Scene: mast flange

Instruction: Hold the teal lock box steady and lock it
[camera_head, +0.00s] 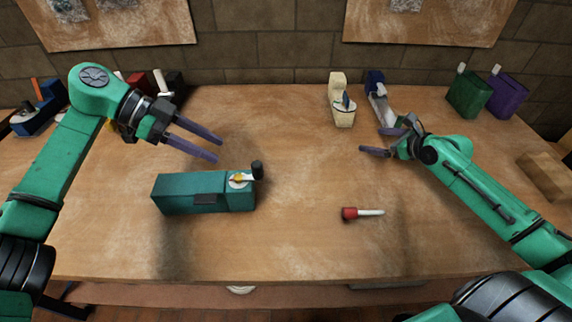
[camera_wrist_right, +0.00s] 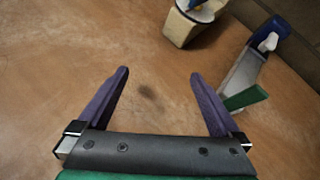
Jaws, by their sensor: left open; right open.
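The teal lock box (camera_head: 180,194) sits on the wooden table, left of the middle in the head view. Its right end carries a round pale plate with a yellowish part and a black-knobbed handle (camera_head: 257,170). My left gripper (camera_head: 217,150) is open and empty, above and behind the box, apart from it. My right gripper (camera_head: 378,140) is open and empty over the back right of the table, far from the box. In the right wrist view, its two purple fingers (camera_wrist_right: 158,82) stand wide apart with bare table between them.
A red-handled tool (camera_head: 350,213) lies right of the box. A cream device (camera_head: 342,100) and a blue and grey one (camera_head: 378,95) stand at the back, near my right gripper. Green (camera_head: 468,94) and purple (camera_head: 507,95) containers stand back right. The table's front middle is clear.

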